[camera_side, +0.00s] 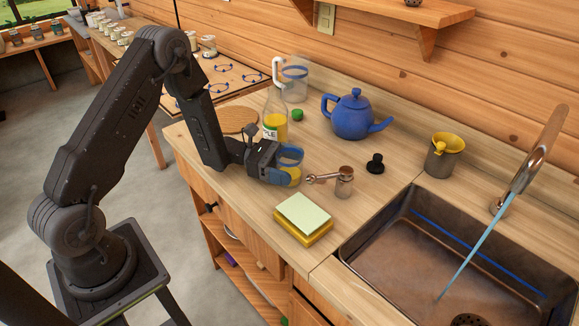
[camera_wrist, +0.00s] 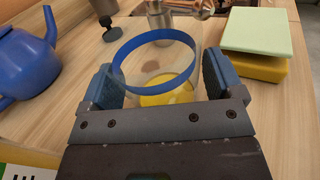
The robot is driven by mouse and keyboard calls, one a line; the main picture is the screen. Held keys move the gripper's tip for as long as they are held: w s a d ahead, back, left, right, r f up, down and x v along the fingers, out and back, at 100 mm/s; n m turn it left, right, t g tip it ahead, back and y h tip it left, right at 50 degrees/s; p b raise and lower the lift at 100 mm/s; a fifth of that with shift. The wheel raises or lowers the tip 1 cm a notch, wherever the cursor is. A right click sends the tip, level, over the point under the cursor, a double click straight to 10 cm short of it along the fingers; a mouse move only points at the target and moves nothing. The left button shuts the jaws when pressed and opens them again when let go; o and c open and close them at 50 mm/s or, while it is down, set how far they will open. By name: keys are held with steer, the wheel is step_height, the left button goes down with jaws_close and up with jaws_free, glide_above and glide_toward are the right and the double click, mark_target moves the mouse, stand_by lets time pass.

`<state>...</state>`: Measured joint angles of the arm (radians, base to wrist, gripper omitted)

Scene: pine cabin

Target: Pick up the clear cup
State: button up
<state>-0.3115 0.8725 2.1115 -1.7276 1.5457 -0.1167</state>
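The clear cup (camera_wrist: 153,62) has a blue band at its rim and something yellow in its bottom. In the wrist view it stands between the two blue finger pads of my gripper (camera_wrist: 160,82). In the side view the cup (camera_side: 290,157) is at the front of the counter, partly hidden by my gripper (camera_side: 281,170). One finger is on each side of the cup, very close to its wall. I cannot tell if both pads press on it. The cup looks upright, at counter height.
A wrench-like metal tool and jar (camera_side: 344,183) stand just right of the cup. A sponge with a pale green top (camera_side: 303,213) lies in front. A juice bottle (camera_side: 274,118), clear jug (camera_side: 294,82) and blue teapot (camera_side: 352,117) stand behind. The sink (camera_side: 450,260) is at right.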

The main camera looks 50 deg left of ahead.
mark_target(277, 148)
steer(key=c, duration=0.8)
steer(key=shift+o, duration=0.2)
steer(key=shift+r, duration=0.15)
steer(key=shift+r, duration=2)
steer(key=s+a+r, duration=0.5)
steer(key=a+r, duration=0.1)
steer(key=a, duration=0.4)
steer(key=shift+s+a+r, duration=0.15)
steer(key=shift+s+r, duration=0.05)
steer(key=shift+r, duration=0.15)
steer(key=shift+r, duration=0.1)
